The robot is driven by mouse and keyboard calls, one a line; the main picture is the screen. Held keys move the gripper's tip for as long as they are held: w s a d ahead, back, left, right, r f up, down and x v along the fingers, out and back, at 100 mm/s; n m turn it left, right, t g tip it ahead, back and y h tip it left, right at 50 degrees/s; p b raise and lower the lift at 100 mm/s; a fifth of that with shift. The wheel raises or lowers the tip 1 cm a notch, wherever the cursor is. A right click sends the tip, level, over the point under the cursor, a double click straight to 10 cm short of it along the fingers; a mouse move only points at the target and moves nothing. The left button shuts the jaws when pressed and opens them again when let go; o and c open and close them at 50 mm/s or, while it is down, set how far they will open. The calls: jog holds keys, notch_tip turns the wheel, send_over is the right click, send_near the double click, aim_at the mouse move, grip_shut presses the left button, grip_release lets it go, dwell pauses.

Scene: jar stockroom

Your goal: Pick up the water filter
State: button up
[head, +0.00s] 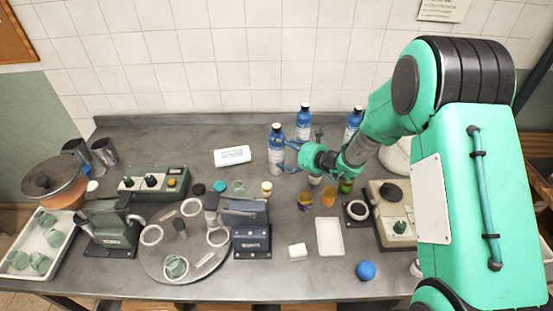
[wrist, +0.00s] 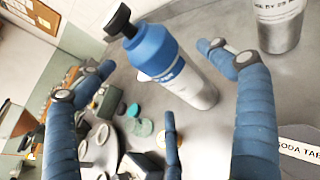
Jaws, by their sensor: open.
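No thing here is clearly labelled a water filter, and I cannot tell for sure which thing it is. A bottle with a blue upper part, pale body and black cap (head: 276,152) stands on the bench, left of my gripper (head: 286,154). In the wrist view this bottle (wrist: 172,62) shows between the spread blue fingers of my gripper (wrist: 158,57), with no clear contact. The fingers are open and hold nothing. A white packet or cartridge with a printed label (head: 232,156) lies on the bench left of the bottle.
Two similar blue bottles stand behind, one in the middle (head: 303,121) and one right (head: 353,123). Small amber jars (head: 328,198) stand right of centre.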

aim_at(273, 126)
jog(key=shift+a, duration=0.1)
jog(key=x, duration=0.3)
jog(key=shift+w+f+b, duration=0.1)
jog(key=shift+f+b, duration=0.15)
jog(key=shift+b, duration=0.15)
jog(key=shift+x, duration=0.9)
jog(key=shift+r, duration=0.1)
jog(key=shift+r, duration=0.1)
jog(key=c, duration=2.1)
jog(key=shift+r+p, duration=0.85)
jog(key=shift+r, duration=4.15)
